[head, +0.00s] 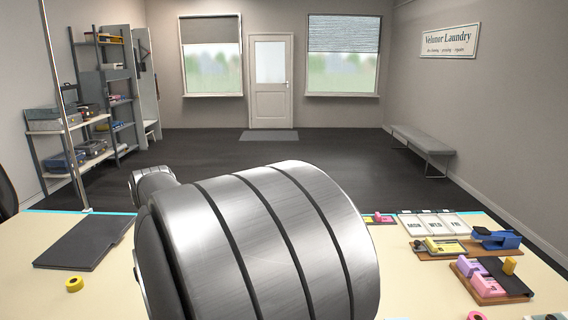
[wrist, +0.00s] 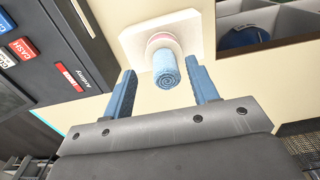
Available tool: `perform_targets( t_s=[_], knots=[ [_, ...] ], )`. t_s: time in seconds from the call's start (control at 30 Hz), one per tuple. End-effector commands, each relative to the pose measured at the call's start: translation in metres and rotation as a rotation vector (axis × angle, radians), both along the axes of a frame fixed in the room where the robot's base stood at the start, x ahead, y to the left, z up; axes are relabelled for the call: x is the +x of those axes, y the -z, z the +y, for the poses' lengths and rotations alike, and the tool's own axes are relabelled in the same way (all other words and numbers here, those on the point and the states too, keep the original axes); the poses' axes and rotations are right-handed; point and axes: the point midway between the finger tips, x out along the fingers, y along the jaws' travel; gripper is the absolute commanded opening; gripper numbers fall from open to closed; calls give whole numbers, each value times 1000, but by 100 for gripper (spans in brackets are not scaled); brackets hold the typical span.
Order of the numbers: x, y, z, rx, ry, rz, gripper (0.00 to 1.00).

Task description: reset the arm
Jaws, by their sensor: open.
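My gripper (wrist: 165,90) shows in the wrist view with its two blue fingers apart. Nothing is held between them. Beyond the fingertips, a blue rolled item (wrist: 167,70) with a spiral end stands out from a white plate (wrist: 191,27) with a round collar. I cannot tell from this view whether the fingers are level with the roll or short of it. In the head view, a large metal link of my arm fills the lower middle, and my gripper is not visible there.
A dark panel with coloured labels (wrist: 50,45) is at the left of the wrist view, and a grey compartment box (wrist: 290,25) at the right. In the head view, the table holds a dark board (head: 88,241), a yellow ring (head: 74,284), a blue stapler-like tool (head: 495,238) and wooden trays (head: 440,254).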

Motion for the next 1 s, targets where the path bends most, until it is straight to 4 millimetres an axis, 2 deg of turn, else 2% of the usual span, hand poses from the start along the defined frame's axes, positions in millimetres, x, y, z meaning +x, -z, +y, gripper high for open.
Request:
perform_targets(
  t_s=[0.1, 0.57, 1.0],
  knots=[
    [2, -13, -22, 2, 5, -3, 54],
    [6, -59, -99, 1, 5, -3, 54],
    [54, -45, -35, -1, -8, 2, 54]
  ],
)
